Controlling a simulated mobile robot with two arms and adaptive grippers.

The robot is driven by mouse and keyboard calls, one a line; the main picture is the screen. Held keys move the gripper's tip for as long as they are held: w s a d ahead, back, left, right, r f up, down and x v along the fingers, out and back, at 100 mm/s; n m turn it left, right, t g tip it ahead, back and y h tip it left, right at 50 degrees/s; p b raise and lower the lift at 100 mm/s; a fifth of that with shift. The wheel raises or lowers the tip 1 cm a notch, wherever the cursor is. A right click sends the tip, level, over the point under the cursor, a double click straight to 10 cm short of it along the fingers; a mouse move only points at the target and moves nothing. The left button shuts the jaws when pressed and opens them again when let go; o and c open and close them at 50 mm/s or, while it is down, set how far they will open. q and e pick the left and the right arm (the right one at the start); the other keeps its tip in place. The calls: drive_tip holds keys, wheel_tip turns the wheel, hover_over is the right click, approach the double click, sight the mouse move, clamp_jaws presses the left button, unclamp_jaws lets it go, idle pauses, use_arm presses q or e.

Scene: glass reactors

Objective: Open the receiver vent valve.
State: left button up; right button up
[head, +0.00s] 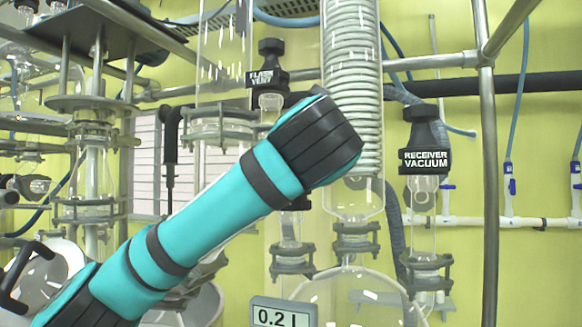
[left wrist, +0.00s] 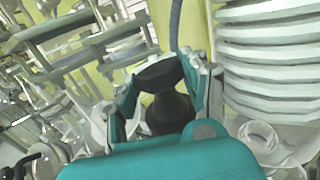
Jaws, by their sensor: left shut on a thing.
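In the left wrist view my left gripper (left wrist: 167,84) has its teal-and-grey fingers on both sides of a black valve knob (left wrist: 170,112) with a wide flat top, and is shut on it. No label shows on this knob, so I cannot read which valve it is. In the head view my teal left arm crosses the middle and hides the gripper and the knob. A black valve part with a glass stem (head: 290,232) shows just below the end of the arm; its label is hidden. My right gripper is in neither view.
A black valve labelled RECEIVER VACUUM (head: 425,135) stands at the right. Another vent valve (head: 267,68) stands above my arm. A glass coil condenser (head: 352,60) is close behind the arm. A metal post (head: 489,180) stands at right, and a 0.2 l display (head: 283,314) below.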

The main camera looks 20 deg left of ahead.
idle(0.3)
use_arm(q)
drive_tip(key=o, duration=1)
drive_tip(key=shift+o, duration=0.9)
drive_tip(key=shift+a, duration=0.1)
drive_tip(key=v, duration=0.8)
drive_tip(key=shift+c, duration=0.3)
